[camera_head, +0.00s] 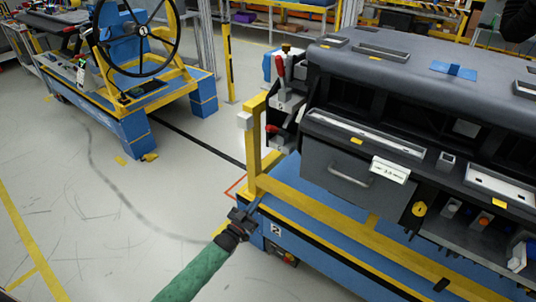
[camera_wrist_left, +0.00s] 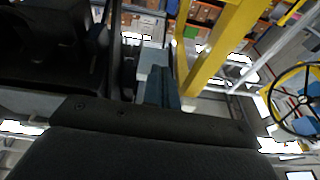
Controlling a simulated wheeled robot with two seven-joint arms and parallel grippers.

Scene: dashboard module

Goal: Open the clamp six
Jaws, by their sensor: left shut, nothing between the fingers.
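Two red-handled toggle clamps are on the left end of the dashboard module: an upper one (camera_head: 280,68) with its handle upright, and a lower one (camera_head: 273,129) with its handle lying nearly level. A small plate with a number is near the upper clamp, but I cannot read it surely, so I cannot tell which is clamp six. My left gripper (camera_head: 241,218) is shut and empty, at the front left corner of the blue cart, below and apart from both clamps. In the left wrist view its fingers (camera_wrist_left: 160,90) point up toward a yellow post. My right gripper is not in view.
The dark dashboard module (camera_head: 420,75) sits on a blue and yellow cart (camera_head: 330,215). A yellow post (camera_head: 254,140) rises just beyond my left gripper, in front of the clamps. Another cart with a steering wheel (camera_head: 140,32) stands back left. Open floor lies to the left.

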